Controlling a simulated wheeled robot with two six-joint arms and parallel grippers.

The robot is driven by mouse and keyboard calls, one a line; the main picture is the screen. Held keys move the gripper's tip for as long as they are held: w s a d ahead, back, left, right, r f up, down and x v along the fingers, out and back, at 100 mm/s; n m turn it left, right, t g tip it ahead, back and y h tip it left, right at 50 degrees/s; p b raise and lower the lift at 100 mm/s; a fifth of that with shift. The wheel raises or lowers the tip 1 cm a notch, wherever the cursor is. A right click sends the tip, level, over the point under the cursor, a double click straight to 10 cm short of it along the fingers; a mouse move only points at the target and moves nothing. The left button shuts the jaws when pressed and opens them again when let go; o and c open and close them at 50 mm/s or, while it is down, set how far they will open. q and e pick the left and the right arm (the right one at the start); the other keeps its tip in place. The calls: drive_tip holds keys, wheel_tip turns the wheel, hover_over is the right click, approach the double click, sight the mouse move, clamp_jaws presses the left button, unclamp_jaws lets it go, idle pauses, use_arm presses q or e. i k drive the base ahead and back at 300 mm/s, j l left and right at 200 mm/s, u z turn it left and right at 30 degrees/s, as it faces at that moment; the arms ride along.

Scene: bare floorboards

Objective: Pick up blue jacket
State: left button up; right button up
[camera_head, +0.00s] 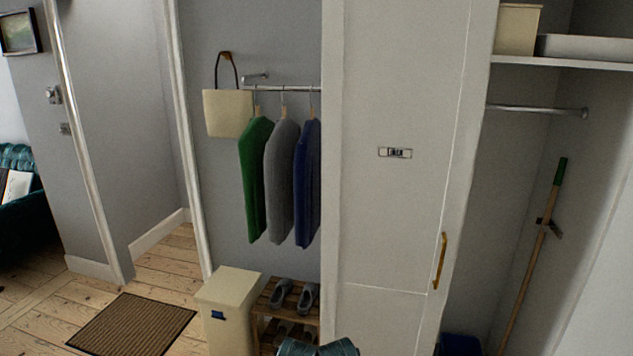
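The blue jacket (307,184) hangs on a hanger from a short metal rail (285,88) on the grey wall. It is the rightmost of three garments and hangs close beside the edge of the white cabinet. The grey jacket (281,182) hangs just left of it. The green jacket (253,180) hangs left of the grey one. Neither of my grippers is in view, so I cannot see whether they are open or shut.
A wooden shoe rack (263,312) with grey shoes stands below the jackets. A cream bin (228,300) is left of it. A cream bag (228,113) hangs on the wall. The white cabinet door (400,230) is at right. A doormat (133,325) lies on the floorboards.

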sight(307, 164)
drive_tip(key=i+j+z, duration=0.9)
drive_tip(key=k+j, duration=0.1)
